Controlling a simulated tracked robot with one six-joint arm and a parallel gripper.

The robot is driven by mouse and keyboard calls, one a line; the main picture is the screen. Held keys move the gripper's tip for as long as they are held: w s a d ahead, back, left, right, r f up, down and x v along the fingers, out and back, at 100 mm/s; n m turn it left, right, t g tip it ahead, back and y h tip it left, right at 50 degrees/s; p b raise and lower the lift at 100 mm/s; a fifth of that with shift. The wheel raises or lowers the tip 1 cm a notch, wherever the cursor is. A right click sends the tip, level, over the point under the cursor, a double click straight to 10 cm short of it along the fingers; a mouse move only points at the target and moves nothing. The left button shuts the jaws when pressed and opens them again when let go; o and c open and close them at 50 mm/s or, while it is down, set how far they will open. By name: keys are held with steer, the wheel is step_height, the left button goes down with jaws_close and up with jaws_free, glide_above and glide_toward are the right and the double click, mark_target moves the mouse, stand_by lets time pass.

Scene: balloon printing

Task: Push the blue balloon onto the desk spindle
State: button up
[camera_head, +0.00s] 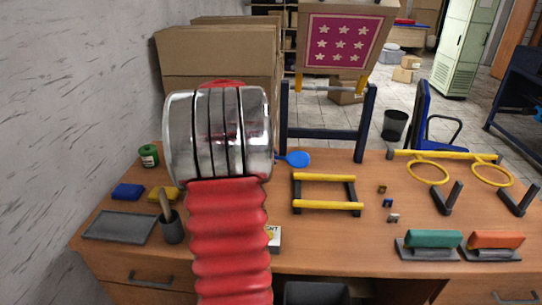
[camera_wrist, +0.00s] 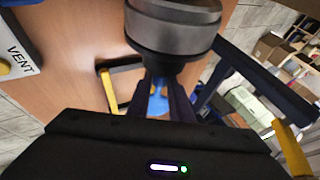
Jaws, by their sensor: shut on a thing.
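The blue balloon (camera_head: 297,159) shows as a small flat blue shape just right of my arm's metal joint in the head view. In the wrist view the blue balloon (camera_wrist: 158,101) is between the two dark fingers of my gripper (camera_wrist: 162,88), which is shut on it. A thick grey cylinder (camera_wrist: 172,30) is right by the fingertips and covers part of them. I cannot tell whether it is the desk spindle, or whether the balloon touches it. My arm hides the gripper and this spot in the head view.
A yellow-and-black frame (camera_head: 325,205) lies on the desk (camera_head: 330,240) right of my arm. An upright dark stand (camera_head: 328,125) holds a star-pattern panel (camera_head: 340,42) behind. A brush cup (camera_head: 171,226) and tray (camera_head: 120,226) are left. Orange and teal blocks (camera_head: 433,239) are right.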

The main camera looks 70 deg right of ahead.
steer(key=shift+w, duration=0.1)
stand_by(0.3)
steer(key=o, duration=0.9)
steer(key=shift+c, duration=0.2)
steer(key=shift+a+r, duration=0.1)
steer(key=v, duration=0.8)
steer(key=shift+a+r, duration=0.15)
steer(key=shift+r, duration=0.15)
steer(key=shift+w, duration=0.2)
